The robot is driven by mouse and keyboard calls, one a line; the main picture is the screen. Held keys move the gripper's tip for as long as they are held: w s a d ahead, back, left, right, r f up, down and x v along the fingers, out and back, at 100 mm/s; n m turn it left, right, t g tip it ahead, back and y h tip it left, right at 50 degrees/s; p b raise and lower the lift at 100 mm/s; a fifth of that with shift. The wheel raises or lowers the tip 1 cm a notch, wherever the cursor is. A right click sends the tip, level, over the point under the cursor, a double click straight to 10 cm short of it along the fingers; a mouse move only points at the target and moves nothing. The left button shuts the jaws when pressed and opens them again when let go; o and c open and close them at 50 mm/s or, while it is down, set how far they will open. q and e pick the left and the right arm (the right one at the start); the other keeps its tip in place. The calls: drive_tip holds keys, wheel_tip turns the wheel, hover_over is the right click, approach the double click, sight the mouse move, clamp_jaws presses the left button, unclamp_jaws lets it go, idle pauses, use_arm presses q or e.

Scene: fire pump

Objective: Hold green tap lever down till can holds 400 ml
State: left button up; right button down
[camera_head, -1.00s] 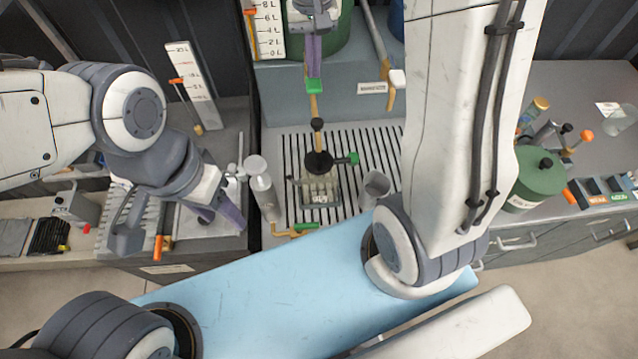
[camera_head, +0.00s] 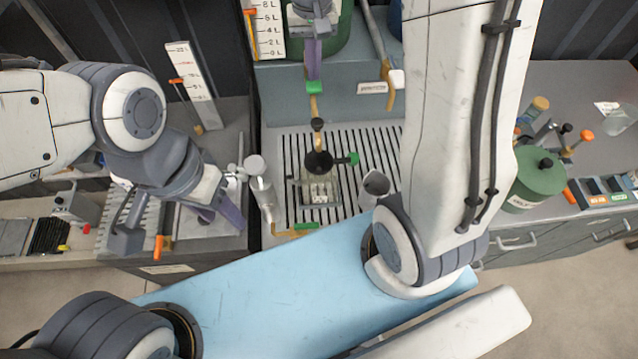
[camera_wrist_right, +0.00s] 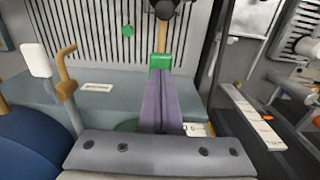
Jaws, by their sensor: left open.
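The green tap lever (camera_head: 314,88) sits on a brass tap above the slatted drain grate. It also shows in the right wrist view (camera_wrist_right: 160,62). My right gripper (camera_head: 313,72) comes down from above with its purple fingers together, their tips at the lever. Below the tap, the can (camera_head: 320,190) stands on the grate and looks partly see-through. A black funnel (camera_head: 319,163) sits on its top, under the spout. I cannot read the level in the can. My left gripper (camera_head: 221,216) is open and empty, left of the grate.
A metal cylinder (camera_head: 264,195) stands left of the can, a grey cup (camera_head: 376,188) to its right. A green canister (camera_head: 538,172) stands on the right bench. My right arm covers the grate's right side.

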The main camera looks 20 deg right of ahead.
drive_tip(key=shift+f, duration=1.45)
idle(6.5)
